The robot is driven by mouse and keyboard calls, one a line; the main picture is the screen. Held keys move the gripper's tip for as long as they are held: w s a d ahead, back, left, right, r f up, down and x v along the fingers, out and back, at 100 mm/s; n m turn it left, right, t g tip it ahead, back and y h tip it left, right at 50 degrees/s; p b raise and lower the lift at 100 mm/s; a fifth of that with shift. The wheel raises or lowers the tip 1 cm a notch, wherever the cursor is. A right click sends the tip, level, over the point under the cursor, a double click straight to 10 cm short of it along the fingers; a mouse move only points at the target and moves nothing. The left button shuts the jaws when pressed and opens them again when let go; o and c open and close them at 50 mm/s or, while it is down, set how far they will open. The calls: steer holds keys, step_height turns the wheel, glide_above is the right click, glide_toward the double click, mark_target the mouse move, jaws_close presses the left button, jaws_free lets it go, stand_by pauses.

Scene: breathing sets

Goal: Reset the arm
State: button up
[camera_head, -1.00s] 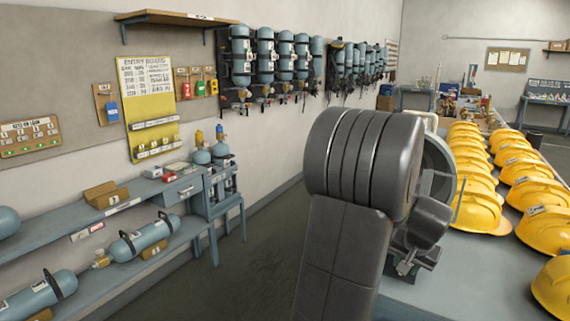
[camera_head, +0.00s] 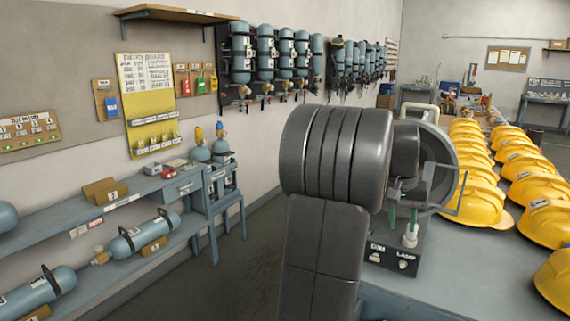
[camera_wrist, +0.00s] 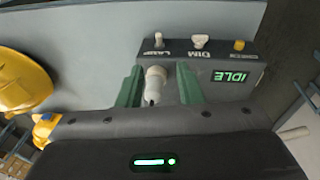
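My gripper (camera_head: 402,218) hangs over a dark control box (camera_head: 392,250) on the grey-blue bench. In the wrist view, its two green fingers (camera_wrist: 158,88) are apart. A pale, white-topped cylinder (camera_wrist: 153,88) shows between them, nearer the left finger, with a gap to the right one; contact cannot be told. The box (camera_wrist: 262,62) has a green display reading IDLE (camera_wrist: 233,76), a LAMP label, a DIM label with a white knob (camera_wrist: 198,43), and a yellow knob (camera_wrist: 239,45). My dark arm links hide part of the bench in the head view.
Yellow helmets (camera_head: 535,185) stand in rows right of the box. A grey round fixture (camera_head: 438,165) is behind my gripper. A blue shelf bench (camera_head: 140,200) with cylinders stands left, and breathing sets (camera_head: 264,55) hang on the wall. The floor between is clear.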

step_height(320, 180, down, 8)
steer(key=w+d, duration=0.1)
steer(key=shift+w+d+g+h, duration=0.15)
steer(key=shift+d+g+h, duration=0.1)
steer(key=shift+g+h, duration=0.05)
steer(key=shift+f, duration=0.1)
